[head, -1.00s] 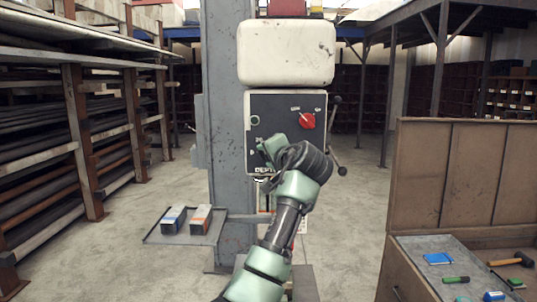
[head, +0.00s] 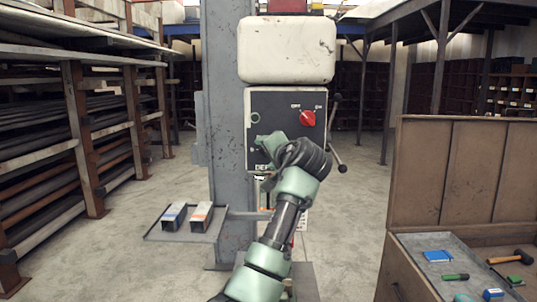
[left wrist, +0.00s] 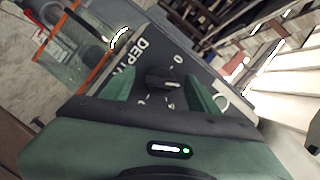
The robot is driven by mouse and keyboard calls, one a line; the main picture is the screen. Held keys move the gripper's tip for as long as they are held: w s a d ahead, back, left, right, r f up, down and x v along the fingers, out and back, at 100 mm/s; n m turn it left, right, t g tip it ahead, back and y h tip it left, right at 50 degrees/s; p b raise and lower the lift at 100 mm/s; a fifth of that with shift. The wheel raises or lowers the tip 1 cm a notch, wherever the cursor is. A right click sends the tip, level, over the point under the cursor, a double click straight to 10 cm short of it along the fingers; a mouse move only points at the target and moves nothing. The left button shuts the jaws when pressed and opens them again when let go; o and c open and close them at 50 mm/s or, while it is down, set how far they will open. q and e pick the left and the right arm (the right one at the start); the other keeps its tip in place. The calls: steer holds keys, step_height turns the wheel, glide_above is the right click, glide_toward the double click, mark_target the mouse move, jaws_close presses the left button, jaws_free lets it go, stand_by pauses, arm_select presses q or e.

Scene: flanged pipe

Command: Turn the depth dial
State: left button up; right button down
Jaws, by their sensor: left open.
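The depth dial (left wrist: 163,82) is a black knob on the dark panel, with the DEPTH label and a 0 printed near it in the left wrist view. My left gripper (left wrist: 160,91) is open, its two green fingers to either side of the dial in that view, with gaps visible; I cannot tell how far the fingertips are from the panel. In the head view my left gripper (head: 268,148) is at the lower part of the control panel (head: 275,103) and hides the dial. My right gripper is not in view.
A red switch (head: 307,118) sits at the panel's upper right. A lever with ball ends (head: 336,150) sticks out at the panel's right side. A small tray (head: 190,236) with two boxes stands lower left. A wooden tool chest (head: 445,175) stands at the right.

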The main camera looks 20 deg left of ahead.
arm_select(q)
steer(key=b+v, duration=0.3)
steer(key=v, duration=0.4)
steer(key=shift+s+d, duration=0.2)
steer(key=shift+s, duration=0.1)
